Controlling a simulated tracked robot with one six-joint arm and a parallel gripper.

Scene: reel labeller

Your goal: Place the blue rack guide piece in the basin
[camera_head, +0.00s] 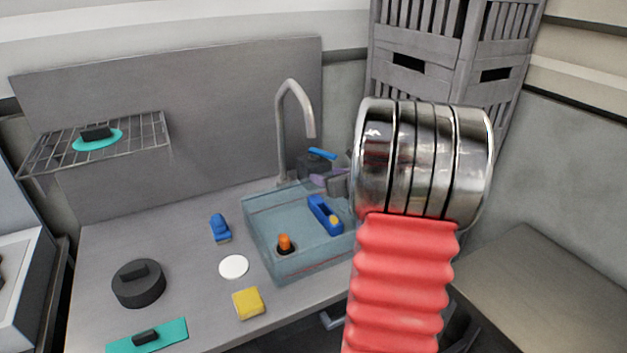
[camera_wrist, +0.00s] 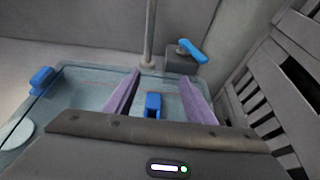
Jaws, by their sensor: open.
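A blue piece with a yellow spot (camera_head: 325,214) lies in the bluish, see-through basin (camera_head: 262,262), near its right side. It also shows in the wrist view (camera_wrist: 153,103), between my fingers in the picture. A second blue piece (camera_head: 220,228) lies on the counter just left of the basin, and shows at the left of the wrist view (camera_wrist: 42,77). I cannot tell which is the rack guide piece. My gripper (camera_wrist: 159,78) has its purple fingers apart and nothing between the tips. It is over the basin's back right, partly hidden by my arm in the head view.
A tap (camera_head: 297,110) with a blue-levered block (camera_head: 318,163) stands behind the basin. An orange-topped piece (camera_head: 284,243) is in the basin. A white disc (camera_head: 233,267), yellow sponge (camera_head: 248,303) and dark round weight (camera_head: 138,284) lie on the counter. Grey crates (camera_head: 410,60) stand behind.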

